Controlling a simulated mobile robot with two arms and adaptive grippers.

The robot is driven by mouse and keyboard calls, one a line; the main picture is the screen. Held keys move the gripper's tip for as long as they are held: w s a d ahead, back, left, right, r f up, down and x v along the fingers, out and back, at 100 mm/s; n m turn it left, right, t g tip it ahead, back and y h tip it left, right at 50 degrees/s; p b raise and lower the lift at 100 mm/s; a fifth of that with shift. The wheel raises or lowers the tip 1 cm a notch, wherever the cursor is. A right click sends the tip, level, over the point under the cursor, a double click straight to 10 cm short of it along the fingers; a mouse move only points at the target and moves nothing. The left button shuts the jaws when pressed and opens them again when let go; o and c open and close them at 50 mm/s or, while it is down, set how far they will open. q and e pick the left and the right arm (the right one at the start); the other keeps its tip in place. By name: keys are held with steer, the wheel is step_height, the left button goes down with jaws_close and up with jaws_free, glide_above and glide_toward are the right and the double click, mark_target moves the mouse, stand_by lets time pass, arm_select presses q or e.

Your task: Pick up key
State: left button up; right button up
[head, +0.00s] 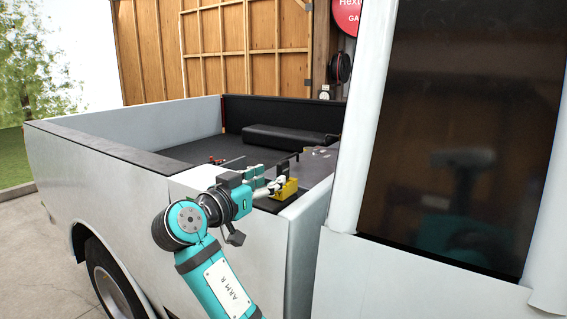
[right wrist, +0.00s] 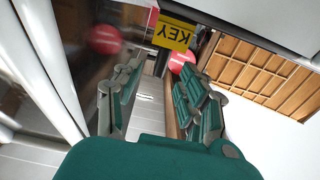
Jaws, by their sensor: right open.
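The key shows as a yellow block (head: 285,189) on the corner of the pickup bed in the head view. In the right wrist view its yellow tag (right wrist: 173,31) reads KEY, upside down, beyond the fingertips. My right gripper (head: 269,183) is beside the yellow block, just to its left in the head view. Whether a finger touches the block cannot be told. My left gripper is not in view.
The white pickup (head: 120,190) has its bed wall under my right arm. A black box (head: 285,139) and small parts (head: 320,152) lie in the bed. The cab with a dark window (head: 470,130) stands close on the right. A wooden wall (head: 235,50) stands behind.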

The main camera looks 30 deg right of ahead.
mark_target(278, 172)
steer(key=shift+x, duration=0.75)
steer(key=p+x, duration=0.4)
steer(key=shift+w+d+r, duration=0.2)
steer(key=shift+d+r, duration=0.05)
steer(key=shift+r, duration=0.05)
steer(key=shift+w+d+f, duration=0.1)
steer(key=shift+d+f, duration=0.15)
steer(key=shift+d, duration=0.15)
steer(key=shift+a, duration=0.1)
steer(key=shift+a, duration=0.1)
steer(key=shift+c, duration=1.2)
jaws_close()
